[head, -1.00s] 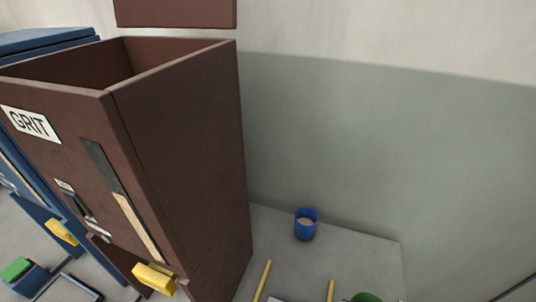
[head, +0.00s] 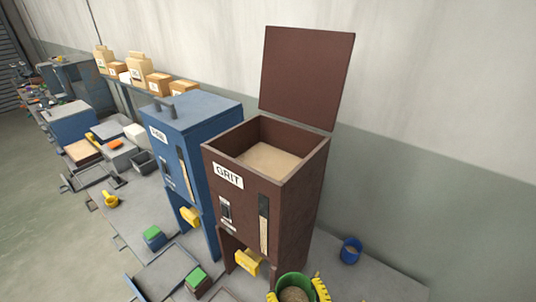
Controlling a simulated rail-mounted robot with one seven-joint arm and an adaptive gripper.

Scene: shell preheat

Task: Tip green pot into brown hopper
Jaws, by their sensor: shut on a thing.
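The brown hopper (head: 300,205), labelled GRIT, stands in the middle of the head view. Its brown lid (head: 305,75) is up, and pale sandy grain (head: 268,161) shows inside below the rim. The green pot (head: 291,279) is at the bottom edge, in front of the hopper and partly cut off by the frame. It looks upright and has grain in it. My gripper (head: 297,287) has yellow fingers on both sides of the pot and is shut on it. The pot is apart from the hopper's open top and lower than it. The pot's base is hidden.
A blue hopper (head: 205,118) with a closed top stands left of the brown one. A blue cup (head: 350,250) stands to the right, near the wall. Yellow handles (head: 248,262) stick out low on the hopper fronts. Green-topped blocks (head: 196,278) and trays lie at front left.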

